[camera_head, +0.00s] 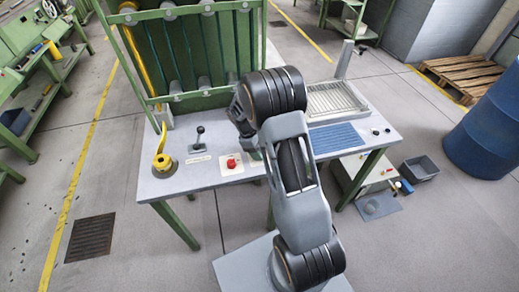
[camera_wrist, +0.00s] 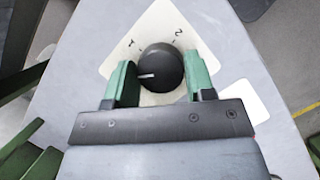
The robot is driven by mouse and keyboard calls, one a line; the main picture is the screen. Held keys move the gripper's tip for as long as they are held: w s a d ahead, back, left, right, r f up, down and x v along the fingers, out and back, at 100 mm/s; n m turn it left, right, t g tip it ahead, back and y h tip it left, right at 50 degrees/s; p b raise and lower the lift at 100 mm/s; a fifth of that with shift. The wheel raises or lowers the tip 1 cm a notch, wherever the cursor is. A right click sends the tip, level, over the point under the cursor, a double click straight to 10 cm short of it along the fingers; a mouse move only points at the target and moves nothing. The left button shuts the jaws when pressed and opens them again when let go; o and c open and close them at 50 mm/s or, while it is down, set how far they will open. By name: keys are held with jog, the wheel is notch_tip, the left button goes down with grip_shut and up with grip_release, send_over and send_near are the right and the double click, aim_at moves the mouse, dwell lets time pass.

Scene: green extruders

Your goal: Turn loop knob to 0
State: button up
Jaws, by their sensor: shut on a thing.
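The round black loop knob (camera_wrist: 163,62) sits on a pale label plate (camera_wrist: 150,30) in the wrist view. A white pointer line on the knob points left in that view. Dark marks are printed on the plate beyond the knob, but I cannot read them surely. My gripper (camera_wrist: 160,76) has its two green fingers on either side of the knob and is shut on it. In the head view my arm hides the knob and most of my gripper.
The grey table (camera_head: 220,178) carries a yellow-handled device (camera_head: 162,163), a black lever (camera_head: 199,138), a red button (camera_head: 231,163) and a metal tray (camera_head: 335,103). A green frame (camera_head: 205,55) rises at its back. A blue barrel (camera_head: 487,130) stands right.

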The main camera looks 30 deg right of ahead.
jog(key=n+t, duration=0.1)
jog(key=n, duration=0.2)
jog(key=n+t+h+p, duration=0.1)
jog(key=n, duration=0.2)
jog(key=shift+s+n, duration=0.1)
jog(key=shift+n, duration=0.3)
jog(key=shift+t, duration=0.3)
jog(key=o, duration=0.9)
jog(key=s+v, duration=0.1)
jog(key=v, duration=1.2)
jog(key=shift+w+a+r, duration=0.3)
jog(key=shift+w, duration=0.2)
